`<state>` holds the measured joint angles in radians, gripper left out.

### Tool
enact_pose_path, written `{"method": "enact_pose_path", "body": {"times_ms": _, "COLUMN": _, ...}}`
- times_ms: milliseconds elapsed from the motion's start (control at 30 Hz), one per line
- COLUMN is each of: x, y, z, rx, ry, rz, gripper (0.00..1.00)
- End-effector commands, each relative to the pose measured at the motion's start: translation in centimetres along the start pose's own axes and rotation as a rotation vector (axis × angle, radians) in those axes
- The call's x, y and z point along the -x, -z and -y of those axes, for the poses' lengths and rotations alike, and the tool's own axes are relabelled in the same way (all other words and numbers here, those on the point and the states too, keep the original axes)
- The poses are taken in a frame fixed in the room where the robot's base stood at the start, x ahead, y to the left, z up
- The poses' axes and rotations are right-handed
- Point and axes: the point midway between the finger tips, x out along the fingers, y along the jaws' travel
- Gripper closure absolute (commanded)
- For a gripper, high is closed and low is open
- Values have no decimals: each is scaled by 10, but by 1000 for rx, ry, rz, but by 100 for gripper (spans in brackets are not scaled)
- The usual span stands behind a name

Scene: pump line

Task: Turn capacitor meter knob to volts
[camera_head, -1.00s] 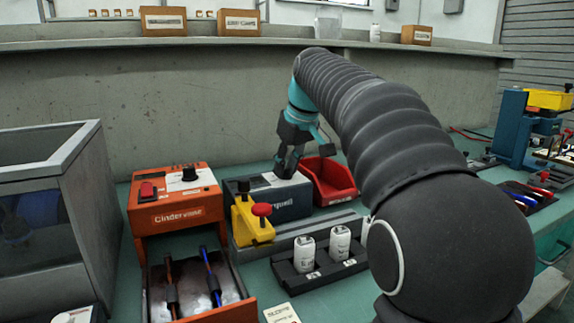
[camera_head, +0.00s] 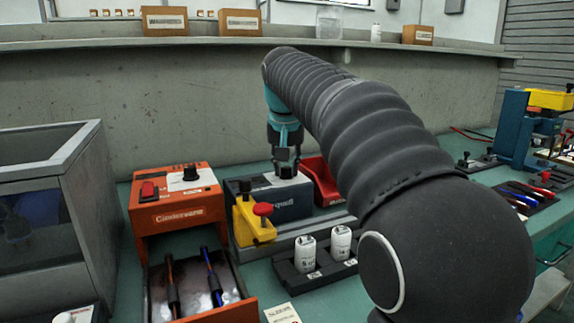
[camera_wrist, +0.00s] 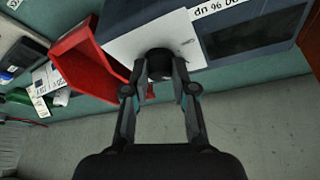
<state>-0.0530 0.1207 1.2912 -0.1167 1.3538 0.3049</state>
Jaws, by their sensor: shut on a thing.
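The capacitor meter (camera_head: 292,204) is a dark blue-grey box with a pale top panel, on the green bench behind the yellow block. In the wrist view its dark body (camera_wrist: 253,32) and white panel show at the top. A black round knob (camera_wrist: 158,63) stands on that panel. My gripper (camera_wrist: 160,75) has its fingers on either side of the knob and is shut on it. In the head view my gripper (camera_head: 285,168) points down onto the meter's top, and the fingers hide most of the knob. The knob's pointer and any volts mark cannot be read.
A red bin (camera_head: 322,187) stands close beside the meter. A yellow block (camera_head: 252,222) with a red knob stands in front. An orange unit (camera_head: 178,214) is to the left. White capacitors (camera_head: 305,254) stand in a black holder in front. A concrete wall (camera_head: 140,110) rises behind.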

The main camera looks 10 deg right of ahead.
Motion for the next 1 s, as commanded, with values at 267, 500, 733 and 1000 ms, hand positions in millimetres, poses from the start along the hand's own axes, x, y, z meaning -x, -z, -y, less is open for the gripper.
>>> {"method": "enact_pose_path", "body": {"times_ms": 267, "x": 0, "y": 0, "z": 1, "rx": -65, "ry": -27, "rz": 2, "gripper": 100}}
{"method": "enact_pose_path", "body": {"times_ms": 500, "x": 0, "y": 0, "z": 1, "rx": -74, "ry": -31, "rz": 2, "gripper": 100}}
{"method": "enact_pose_path", "body": {"times_ms": 733, "x": 0, "y": 0, "z": 1, "rx": -73, "ry": -31, "rz": 2, "gripper": 67}}
{"method": "enact_pose_path", "body": {"times_ms": 1000, "x": 0, "y": 0, "z": 0, "rx": -73, "ry": -31, "rz": 1, "gripper": 49}}
